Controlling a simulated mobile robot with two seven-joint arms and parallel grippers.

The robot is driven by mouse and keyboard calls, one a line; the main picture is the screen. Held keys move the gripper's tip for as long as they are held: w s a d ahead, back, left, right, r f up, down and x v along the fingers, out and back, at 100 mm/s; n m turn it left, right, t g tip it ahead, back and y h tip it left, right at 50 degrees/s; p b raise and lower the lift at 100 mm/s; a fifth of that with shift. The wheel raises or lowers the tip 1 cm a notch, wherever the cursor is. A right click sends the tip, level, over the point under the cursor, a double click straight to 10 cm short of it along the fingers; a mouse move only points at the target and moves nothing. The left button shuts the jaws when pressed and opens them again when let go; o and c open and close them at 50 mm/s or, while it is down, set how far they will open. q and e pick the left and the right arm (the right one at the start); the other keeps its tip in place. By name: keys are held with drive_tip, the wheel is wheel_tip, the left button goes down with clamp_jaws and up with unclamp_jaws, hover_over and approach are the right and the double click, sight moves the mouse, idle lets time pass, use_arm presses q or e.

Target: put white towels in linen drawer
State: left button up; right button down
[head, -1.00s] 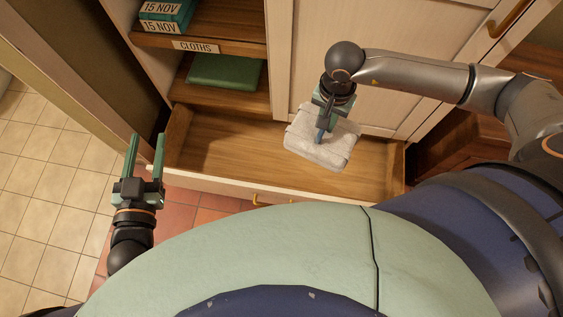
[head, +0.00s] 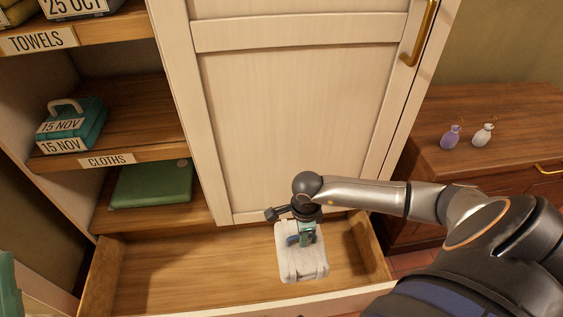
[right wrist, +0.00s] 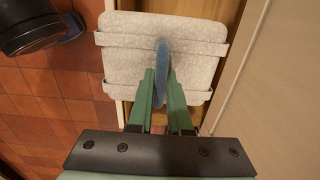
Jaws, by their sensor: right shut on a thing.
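A white towel bundle (head: 300,268) with straps and a blue grip shows over the right part of the open wooden drawer (head: 185,272). My right gripper (head: 302,238) is shut on the bundle's blue grip. In the right wrist view the bundle (right wrist: 195,35) lies flat ahead of the green fingers (right wrist: 164,85), with the blue grip between them. I cannot tell whether the bundle touches the drawer floor.
A closed white door (head: 300,120) stands behind the drawer. A wooden cabinet (head: 480,130) with two small bottles is at right. The drawer's left part is empty.

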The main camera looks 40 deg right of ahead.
use_arm(q)
wheel_tip(320, 180, down, 14)
drive_tip(key=d+b, duration=0.1)
drive_tip(key=b, duration=1.1)
drive_tip(key=shift+w+d+n+g+b, duration=0.25)
drive_tip(key=shift+w+n+g+b, duration=0.05)
drive_tip(key=shift+w+n+g, duration=0.1)
use_arm(e)
wheel_tip(320, 180, down, 27)
drive_tip(key=shift+f, duration=0.2)
drive_tip(key=shift+f, duration=0.15)
use_arm(q)
drive_tip(key=shift+s, duration=0.1)
use_arm(e)
drive_tip(key=c, duration=0.8)
unclamp_jaws()
drive_tip(key=shift+c, duration=0.2)
